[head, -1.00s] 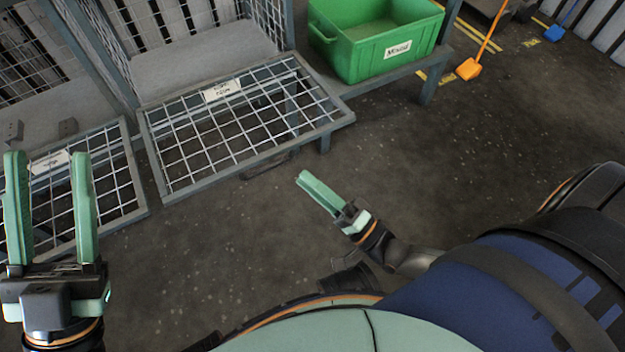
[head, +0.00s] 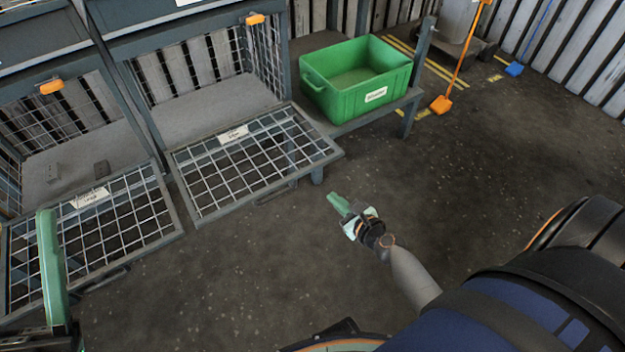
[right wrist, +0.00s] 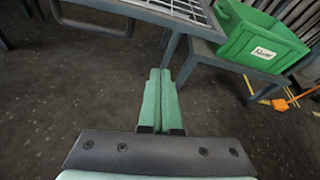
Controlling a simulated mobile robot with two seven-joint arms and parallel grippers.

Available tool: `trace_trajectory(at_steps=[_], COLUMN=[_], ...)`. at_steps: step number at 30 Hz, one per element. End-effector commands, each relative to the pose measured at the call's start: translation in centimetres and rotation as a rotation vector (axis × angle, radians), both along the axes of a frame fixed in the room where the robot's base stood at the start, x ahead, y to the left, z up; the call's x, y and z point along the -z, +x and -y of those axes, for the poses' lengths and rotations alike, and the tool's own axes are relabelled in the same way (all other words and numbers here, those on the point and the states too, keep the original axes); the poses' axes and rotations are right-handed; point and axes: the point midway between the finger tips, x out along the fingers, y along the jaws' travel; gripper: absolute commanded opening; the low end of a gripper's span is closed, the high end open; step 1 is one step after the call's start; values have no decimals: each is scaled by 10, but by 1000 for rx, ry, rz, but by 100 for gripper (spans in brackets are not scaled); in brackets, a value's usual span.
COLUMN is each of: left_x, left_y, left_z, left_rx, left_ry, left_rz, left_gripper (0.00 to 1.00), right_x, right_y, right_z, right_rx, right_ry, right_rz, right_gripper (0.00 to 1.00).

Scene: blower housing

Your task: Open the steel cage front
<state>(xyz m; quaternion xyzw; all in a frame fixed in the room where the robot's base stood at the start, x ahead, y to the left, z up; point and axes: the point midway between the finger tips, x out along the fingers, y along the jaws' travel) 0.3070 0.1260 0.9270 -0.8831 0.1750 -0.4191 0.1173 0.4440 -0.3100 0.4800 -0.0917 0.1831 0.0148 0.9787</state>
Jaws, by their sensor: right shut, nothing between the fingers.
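The right steel cage front (head: 215,180), a wire-mesh panel with a white label, lies folded out roughly level in front of its bay. A second mesh front (head: 125,235) lies folded out the same way at left. The label words are too blurred to read. My right gripper (head: 333,197) is shut and empty, off the right panel's near right corner and apart from it; its closed green fingers also show in the right wrist view (right wrist: 161,78). My left gripper (head: 46,214) shows one finger over the left panel; its other finger is outside the picture, and the spacing matches open jaws.
A green bin (head: 355,80) with a white label stands on a low metal stand right of the cages. Orange latches (head: 255,19) sit on the frame. An orange tool (head: 441,104) stands beyond. The floor at centre is clear.

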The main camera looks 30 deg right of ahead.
Motion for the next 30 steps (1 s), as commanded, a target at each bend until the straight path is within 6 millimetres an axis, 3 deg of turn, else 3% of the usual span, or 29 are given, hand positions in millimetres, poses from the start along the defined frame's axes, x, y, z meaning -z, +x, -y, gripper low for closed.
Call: trace_trajectory(at_steps=[3,10,23,25,30], left_x=[-11,-5,28,12,-7], left_y=[0,0,1,1,-1], left_z=[-1,-1,1,2,0], left_rx=[-3,0,33,32,14], left_ry=[-1,-3,-29,-26,-10], left_rz=[5,5,-19,-22,3], left_gripper=[50,50,50,50,50], right_x=[-7,1,33,16,-2], right_y=[-3,11,89,91,91], right_z=[-2,-3,-5,-5,-6], right_rx=[25,30,29,28,29], right_ry=[136,180,175,172,173], right_rz=[-3,-1,-1,-3,-3], right_gripper=[0,0,0,0,0])
